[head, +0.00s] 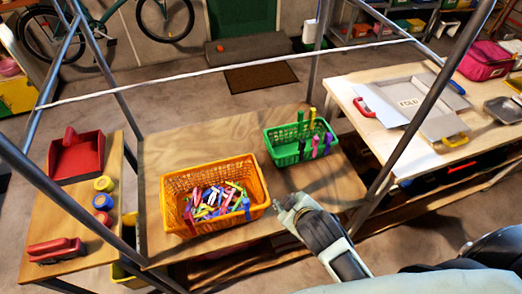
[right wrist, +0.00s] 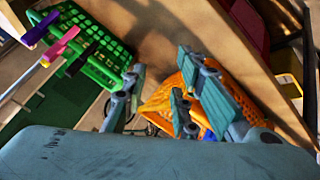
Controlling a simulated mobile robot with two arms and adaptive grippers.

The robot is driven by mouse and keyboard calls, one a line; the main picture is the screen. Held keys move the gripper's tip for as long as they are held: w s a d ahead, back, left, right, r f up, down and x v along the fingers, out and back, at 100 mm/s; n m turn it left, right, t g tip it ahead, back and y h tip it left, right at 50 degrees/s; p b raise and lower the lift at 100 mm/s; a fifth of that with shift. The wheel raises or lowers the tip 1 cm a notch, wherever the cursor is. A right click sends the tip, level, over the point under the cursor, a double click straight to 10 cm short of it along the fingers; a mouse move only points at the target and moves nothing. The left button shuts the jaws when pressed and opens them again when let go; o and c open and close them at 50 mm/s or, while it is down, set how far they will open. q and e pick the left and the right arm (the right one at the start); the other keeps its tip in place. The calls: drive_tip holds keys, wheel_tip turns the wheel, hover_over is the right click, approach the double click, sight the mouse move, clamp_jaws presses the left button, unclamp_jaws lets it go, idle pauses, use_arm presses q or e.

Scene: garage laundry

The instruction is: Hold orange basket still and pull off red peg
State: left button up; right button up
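The orange basket (head: 178,221) stands on the wooden table, filled with mixed coloured pegs (head: 215,200). Some pegs there look red or pink, but I cannot single out one red peg clipped on its rim. My right gripper (head: 283,203) is just right of the basket, close to its right wall; touching or not is unclear. In the right wrist view my right gripper (right wrist: 160,72) has its fingers apart with nothing between them, and the orange basket (right wrist: 232,84) lies behind the right finger. My left gripper is not in view.
A green basket (head: 287,158) with pegs clipped upright on it stands behind right; it also shows in the right wrist view (right wrist: 98,62). A white line (head: 230,68) stretches across above the table. A side bench (head: 75,214) holds a red dustpan-like thing (head: 76,158).

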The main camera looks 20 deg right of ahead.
drive_tip(key=w+a+r+n+t+y, duration=0.3)
drive_tip(key=w+a+r+n+t, duration=0.25)
drive_tip(key=w+r+n, duration=0.4)
drive_tip(key=w+a+r+n+t+y, duration=0.2)
drive_tip(key=w+a+r+n+t, duration=0.35)
drive_tip(key=r, duration=0.65)
drive_tip(key=s+a+r+n+g+y+p, duration=0.1)
drive_tip(key=s+a+r+n+g+y, duration=0.15)
drive_tip(key=a+n+g+y, duration=0.8)
drive_tip(key=s+a+r+n+y, duration=0.3)
drive_tip(key=a+n, duration=0.4)
drive_tip(key=n, duration=1)
drive_tip(key=n+g+h+p, duration=0.1)
drive_tip(key=n+g+h, duration=0.8)
drive_tip(key=n+h, duration=1.15)
hover_over(261, 176)
wheel_tip(261, 176, down, 17)
drive_tip(key=n+y, duration=0.2)
drive_tip(key=y, duration=0.1)
drive_tip(key=shift+s+f, duration=0.25)
drive_tip(key=shift+f, duration=0.75)
wheel_tip(261, 176, down, 4)
drive_tip(key=shift+b, duration=0.85)
wheel_tip(261, 176, down, 4)
drive_tip(key=b, duration=0.4)
drive_tip(key=shift+w, duration=0.1)
drive_tip(key=shift+f+b, duration=0.65)
drive_tip(key=shift+b, duration=0.05)
